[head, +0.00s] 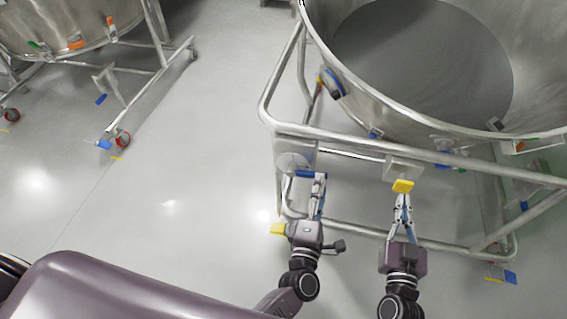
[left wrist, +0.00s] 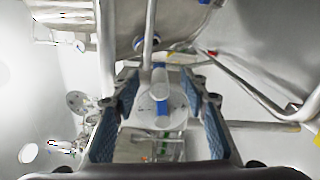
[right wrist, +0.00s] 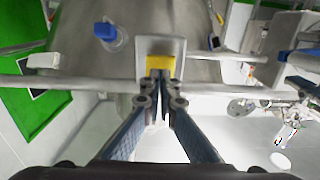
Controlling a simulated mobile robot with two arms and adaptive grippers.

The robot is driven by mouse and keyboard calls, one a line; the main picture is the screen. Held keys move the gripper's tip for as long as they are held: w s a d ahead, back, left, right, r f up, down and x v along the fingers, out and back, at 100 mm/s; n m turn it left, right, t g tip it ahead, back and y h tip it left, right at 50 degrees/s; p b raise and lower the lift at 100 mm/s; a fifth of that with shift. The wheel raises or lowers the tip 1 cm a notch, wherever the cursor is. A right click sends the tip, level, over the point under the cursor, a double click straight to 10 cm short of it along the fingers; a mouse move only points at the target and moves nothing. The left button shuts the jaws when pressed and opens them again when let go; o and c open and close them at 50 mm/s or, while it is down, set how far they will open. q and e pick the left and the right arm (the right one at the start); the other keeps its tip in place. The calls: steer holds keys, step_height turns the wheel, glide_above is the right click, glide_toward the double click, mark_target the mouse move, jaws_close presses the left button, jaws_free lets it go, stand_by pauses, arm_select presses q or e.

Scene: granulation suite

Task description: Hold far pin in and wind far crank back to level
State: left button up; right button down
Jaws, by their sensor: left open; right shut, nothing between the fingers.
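The yellow far pin (head: 403,186) sits on a steel bracket on the bin frame's rail. My right gripper (head: 403,197) is shut and empty, with its fingertips up against the pin's yellow face. In the right wrist view the pin (right wrist: 160,64) shows just beyond the fingertips; whether it is pushed in I cannot tell. The far crank (head: 292,161) is a pale disc with a blue grip (head: 306,174), at the left corner of the frame. My left gripper (head: 318,190) is open at the grip. In the left wrist view the crank (left wrist: 160,108) shows between the spread fingers; contact is unclear.
The large steel bin (head: 425,65) stands in its tubular frame (head: 390,150) above and beyond both grippers. A yellow piece (head: 278,229) lies just left of my left wrist. Another wheeled bin (head: 70,25) stands at the back left. The floor between (head: 200,130) is clear.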

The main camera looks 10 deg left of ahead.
mark_target(403, 188)
steer(key=shift+w, duration=0.1)
steer(key=shift+w, duration=2.15)
arm_select(q)
steer(key=shift+c, duration=0.5)
arm_select(e)
steer(key=shift+w, duration=0.1)
arm_select(q)
jaws_close()
